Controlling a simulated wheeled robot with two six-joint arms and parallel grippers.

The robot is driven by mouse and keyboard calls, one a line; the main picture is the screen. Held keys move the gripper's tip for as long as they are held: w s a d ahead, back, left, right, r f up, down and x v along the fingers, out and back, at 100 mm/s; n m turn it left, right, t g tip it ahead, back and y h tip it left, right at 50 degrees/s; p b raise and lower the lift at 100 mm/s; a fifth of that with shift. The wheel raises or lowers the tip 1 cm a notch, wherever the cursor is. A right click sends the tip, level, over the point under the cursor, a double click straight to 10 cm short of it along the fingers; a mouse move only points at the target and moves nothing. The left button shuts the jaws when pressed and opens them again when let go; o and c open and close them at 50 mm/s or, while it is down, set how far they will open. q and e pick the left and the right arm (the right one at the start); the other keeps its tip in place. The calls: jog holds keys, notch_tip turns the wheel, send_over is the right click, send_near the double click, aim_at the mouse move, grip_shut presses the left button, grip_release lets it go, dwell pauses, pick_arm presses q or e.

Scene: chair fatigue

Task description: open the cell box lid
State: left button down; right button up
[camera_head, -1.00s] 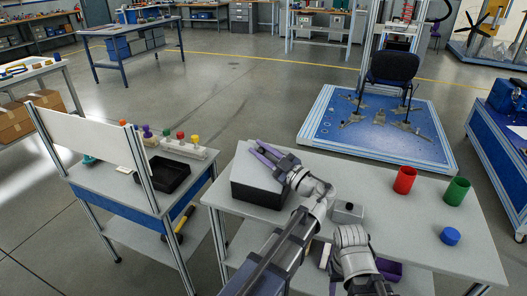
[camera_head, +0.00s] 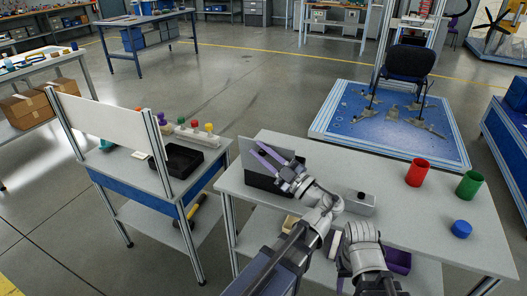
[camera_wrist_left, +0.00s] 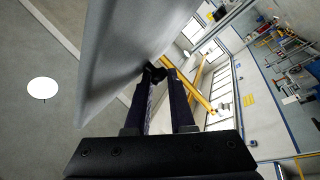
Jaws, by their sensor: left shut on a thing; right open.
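The cell box (camera_head: 262,183) is a black box on the left end of the grey bench. Its grey lid (camera_head: 257,149) stands raised and tilted up along the far side. My left gripper (camera_head: 268,157), with dark purple fingers, is shut on the lid's edge above the box. In the left wrist view the lid (camera_wrist_left: 125,50) is a large grey panel beside and between the fingertips (camera_wrist_left: 160,73). The inside of the box is mostly hidden by my gripper. My right arm is folded low at the bench's front edge; its gripper is mostly hidden, clear of the box.
A small grey box (camera_head: 359,205) stands right of my left wrist. A red cup (camera_head: 417,173), a green cup (camera_head: 469,185) and a blue cap (camera_head: 461,229) stand at the bench's right. A side table with a black tray (camera_head: 182,160) is at left.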

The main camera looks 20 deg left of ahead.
pick_arm(q)
jog(key=shift+s+f, duration=0.3)
jog(key=shift+f, duration=0.2)
pick_arm(e)
jog(key=shift+s+f, duration=0.25)
pick_arm(q)
jog(key=c, duration=0.7)
grip_release()
jog(key=shift+w+a+f, duration=0.1)
jog(key=shift+w+a, duration=0.05)
jog(key=shift+w, duration=0.05)
pick_arm(e)
jog(key=shift+w+a, duration=0.1)
jog(key=shift+w, duration=0.05)
jog(key=shift+f, duration=0.1)
